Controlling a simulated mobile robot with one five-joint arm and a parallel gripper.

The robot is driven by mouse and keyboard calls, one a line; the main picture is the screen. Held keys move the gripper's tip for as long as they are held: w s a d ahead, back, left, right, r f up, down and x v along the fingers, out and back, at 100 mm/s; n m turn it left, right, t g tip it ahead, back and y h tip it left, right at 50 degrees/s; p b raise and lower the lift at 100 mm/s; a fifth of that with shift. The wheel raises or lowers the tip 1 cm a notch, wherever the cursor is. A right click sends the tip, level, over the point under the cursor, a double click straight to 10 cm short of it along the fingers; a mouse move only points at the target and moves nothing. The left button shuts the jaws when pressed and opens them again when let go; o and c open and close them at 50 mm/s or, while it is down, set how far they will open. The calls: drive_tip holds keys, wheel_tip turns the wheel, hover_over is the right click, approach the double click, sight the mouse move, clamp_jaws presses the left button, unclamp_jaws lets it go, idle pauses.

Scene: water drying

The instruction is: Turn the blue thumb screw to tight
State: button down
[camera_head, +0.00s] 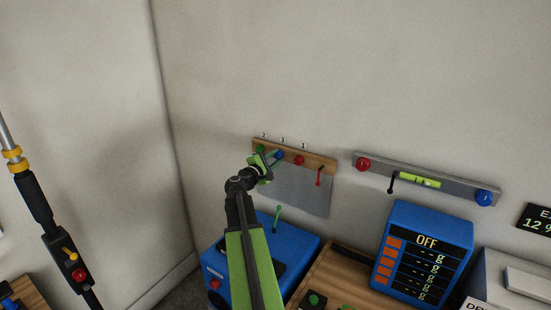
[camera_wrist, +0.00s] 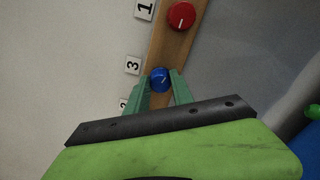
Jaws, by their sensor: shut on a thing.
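The blue thumb screw (camera_wrist: 160,80) sits on a wooden strip on the wall, beside the label 3. A pale line on its face points up and to the right in the wrist view. My gripper (camera_wrist: 160,88) has its two green fingers on either side of the screw and is shut on it. In the head view my gripper (camera_head: 269,161) reaches up to the strip, and the blue screw (camera_head: 279,154) shows just past its fingers. The far finger contact is partly hidden there.
A red knob (camera_wrist: 181,16) sits beside label 1 on the wooden strip (camera_head: 317,158). A red lever (camera_head: 319,176) hangs at its right end. A grey rail (camera_head: 455,188) with a red and a blue knob is further right. A blue display box (camera_head: 424,215) reads OFF below.

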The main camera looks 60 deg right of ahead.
drive_tip(key=m, duration=0.4)
drive_tip(key=shift+s+f+m, duration=0.1)
drive_tip(key=shift+f+m, duration=0.1)
drive_tip(key=shift+m, duration=0.2)
drive_tip(key=m, duration=0.4)
drive_tip(key=shift+a, duration=0.1)
drive_tip(key=m, duration=0.5)
drive_tip(key=shift+f, duration=0.1)
drive_tip(key=m, duration=0.3)
drive_tip(key=shift+m, duration=0.3)
drive_tip(key=m, duration=0.4)
drive_tip(key=shift+m, duration=0.3)
drive_tip(key=m, duration=0.3)
drive_tip(key=shift+w+m, duration=0.2)
drive_tip(key=shift+m, duration=0.1)
drive_tip(key=m, duration=0.3)
drive_tip(key=shift+w, duration=0.1)
drive_tip(key=shift+m, duration=2.2)
